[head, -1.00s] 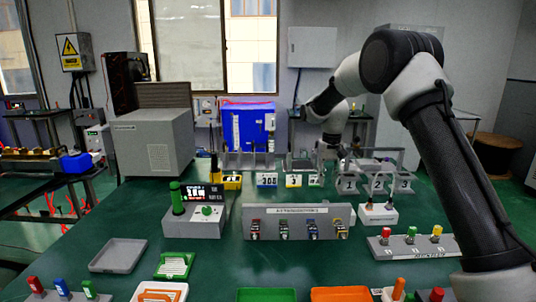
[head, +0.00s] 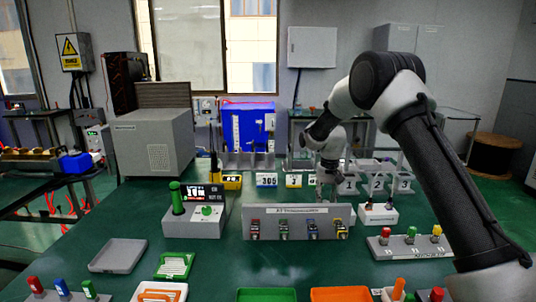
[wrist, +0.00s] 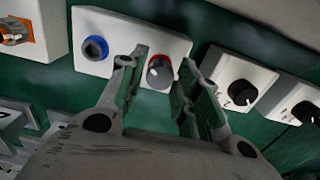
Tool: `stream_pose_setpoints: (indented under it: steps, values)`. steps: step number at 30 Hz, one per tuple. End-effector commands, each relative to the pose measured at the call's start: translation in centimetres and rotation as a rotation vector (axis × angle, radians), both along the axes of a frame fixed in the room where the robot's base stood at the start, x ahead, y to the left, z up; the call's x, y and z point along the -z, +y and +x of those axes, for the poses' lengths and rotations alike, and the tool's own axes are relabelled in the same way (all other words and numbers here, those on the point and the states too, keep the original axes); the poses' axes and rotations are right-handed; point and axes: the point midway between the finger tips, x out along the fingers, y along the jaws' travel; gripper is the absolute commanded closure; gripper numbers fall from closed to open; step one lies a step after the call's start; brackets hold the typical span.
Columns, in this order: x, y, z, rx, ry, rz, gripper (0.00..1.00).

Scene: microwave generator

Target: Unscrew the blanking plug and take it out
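A white block carries a blue-ringed round hole (wrist: 96,48) and a red-ringed fitting (wrist: 160,68) with a grey round cap in it. That cap (wrist: 159,73) looks like the blanking plug, though I cannot be certain. In the head view, the small white block (head: 377,215) right of the long panel seems to be the same one. My gripper (wrist: 160,78) is open and empty, its fingertips to either side of the capped fitting in the wrist picture. I cannot tell their height above it. In the head view, my gripper (head: 328,188) hangs behind the panel's right end.
A long grey panel (head: 296,220) with several coloured locks stands left of the block. Numbered stands (head: 377,186) are behind it, and a base with coloured knobs (head: 412,246) is in front. White boxes with dark knobs (wrist: 242,92) lie to the right in the wrist view.

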Motion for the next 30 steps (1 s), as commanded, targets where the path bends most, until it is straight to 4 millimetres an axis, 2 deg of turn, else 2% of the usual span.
stream_pose_setpoints:
  steps: [28, 29, 30]
  values:
    - [0.05, 0.00, -0.01, 0.000, 0.000, 0.000, 0.67]
    - [0.05, 0.00, -0.01, 0.000, 0.000, 0.000, 0.69]
    - [0.05, 0.00, -0.01, 0.000, 0.000, 0.000, 0.76]
